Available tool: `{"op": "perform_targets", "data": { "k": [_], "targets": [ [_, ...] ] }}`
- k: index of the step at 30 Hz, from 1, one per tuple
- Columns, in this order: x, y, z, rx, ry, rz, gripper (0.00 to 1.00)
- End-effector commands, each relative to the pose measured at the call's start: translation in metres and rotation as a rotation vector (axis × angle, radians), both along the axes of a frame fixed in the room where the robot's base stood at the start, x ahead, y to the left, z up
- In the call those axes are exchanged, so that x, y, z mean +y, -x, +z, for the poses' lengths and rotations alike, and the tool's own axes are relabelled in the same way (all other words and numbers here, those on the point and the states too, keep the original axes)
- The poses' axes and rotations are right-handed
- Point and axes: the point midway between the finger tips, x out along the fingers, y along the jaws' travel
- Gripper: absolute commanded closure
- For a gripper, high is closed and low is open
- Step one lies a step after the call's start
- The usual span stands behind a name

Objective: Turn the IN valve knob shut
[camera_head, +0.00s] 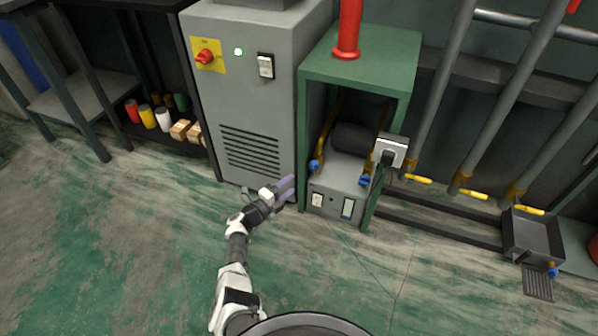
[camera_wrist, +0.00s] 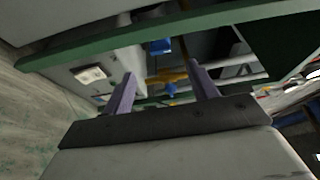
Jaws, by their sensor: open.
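Two blue valve knobs sit on brass fittings at the recharge unit under the green stand, a left knob (camera_head: 314,166) and a right knob (camera_head: 365,180). No IN label is readable, so I cannot tell which is the IN valve knob. My gripper (camera_head: 290,188) is low beside the stand's left front leg, left of and below the left knob. It is open and empty, with two purple fingers spread in the wrist view (camera_wrist: 163,80). That view shows one blue knob (camera_wrist: 160,46) beyond the fingers and another (camera_wrist: 171,89) between them in the picture, apart from both.
The green stand (camera_head: 376,47) frames the grey recharge unit (camera_head: 334,202), its legs close to my gripper. A grey cabinet (camera_head: 247,105) stands directly left. A grey socket box (camera_head: 391,150) hangs at the right leg. Floor in front is clear except a thin cable.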

Motion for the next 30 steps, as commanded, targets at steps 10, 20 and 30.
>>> {"op": "perform_targets", "data": {
  "k": [10,20,30],
  "targets": [
    [0.018,0.022,-0.001,0.000,0.000,-0.001,0.41],
    [0.018,0.022,-0.001,-0.001,-0.001,-0.001,0.41],
    [0.027,-0.002,0.044,-0.069,0.049,0.053,0.41]
  ]
}}
